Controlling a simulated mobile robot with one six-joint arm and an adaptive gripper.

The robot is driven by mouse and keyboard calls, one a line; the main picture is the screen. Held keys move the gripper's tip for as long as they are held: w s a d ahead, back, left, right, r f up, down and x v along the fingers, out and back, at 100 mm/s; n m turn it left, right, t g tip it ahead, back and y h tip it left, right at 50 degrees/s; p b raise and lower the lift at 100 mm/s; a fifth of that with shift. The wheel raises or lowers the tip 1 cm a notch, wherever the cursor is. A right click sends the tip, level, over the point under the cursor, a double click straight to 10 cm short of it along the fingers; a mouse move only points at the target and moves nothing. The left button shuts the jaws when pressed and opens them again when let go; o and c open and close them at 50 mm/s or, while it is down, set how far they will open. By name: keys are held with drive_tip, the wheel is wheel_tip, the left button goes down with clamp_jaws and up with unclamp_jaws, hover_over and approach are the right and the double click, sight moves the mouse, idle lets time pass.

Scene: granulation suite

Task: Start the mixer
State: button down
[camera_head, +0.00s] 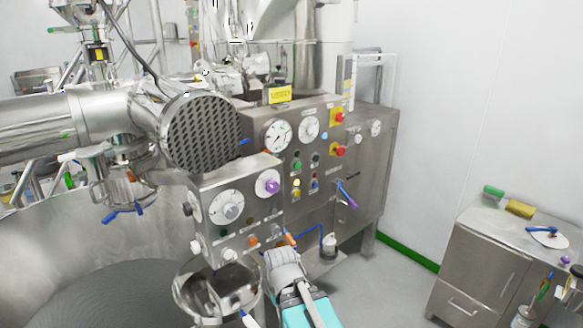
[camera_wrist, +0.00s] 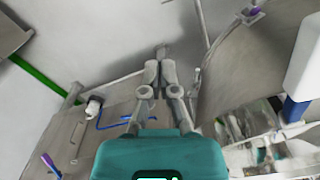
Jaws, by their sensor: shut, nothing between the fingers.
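The mixer's large steel control cabinet (camera_head: 320,190) stands in the middle of the head view. It has gauges, a green button (camera_head: 297,165), a yellow button (camera_head: 296,184) and red mushroom buttons (camera_head: 338,118) on yellow plates. A smaller control box (camera_head: 240,205) in front carries dials, a purple knob (camera_head: 271,186) and several small coloured buttons. My gripper (camera_head: 277,256) is just below the right end of this box, apart from the cabinet's upper buttons. In the wrist view my gripper (camera_wrist: 162,50) has its fingertips together, with nothing between them. Button labels are too small to read.
A large steel bowl (camera_head: 40,240) fills the left, with a steel funnel (camera_head: 190,300) beside my gripper. A blue-handled lever (camera_head: 346,193) sticks out from the cabinet. A steel side cabinet (camera_head: 490,262) stands at right. Grey floor between is clear.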

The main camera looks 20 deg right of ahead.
drive_tip(key=shift+a, duration=0.5)
drive_tip(key=shift+w, duration=0.1)
drive_tip(key=w+d+r+m+t+y+b, duration=0.15)
drive_tip(key=w+d+t, duration=0.25)
drive_tip(key=w, duration=0.7)
drive_tip(key=w+d+m+t+b, duration=0.25)
drive_tip(key=w+d+t, duration=0.2)
drive_tip(key=w, duration=0.65)
drive_tip(key=w+d+r+m+t+h+p, duration=0.1)
drive_tip(key=w+d+r+m+t+h, duration=0.7)
drive_tip(key=w+d+r, duration=0.6)
drive_tip(key=d+r+t+h, duration=0.1)
drive_tip(key=d+r, duration=0.2)
drive_tip(key=d, duration=0.1)
drive_tip(key=shift+w+d, duration=0.15)
drive_tip(key=shift+w, duration=0.05)
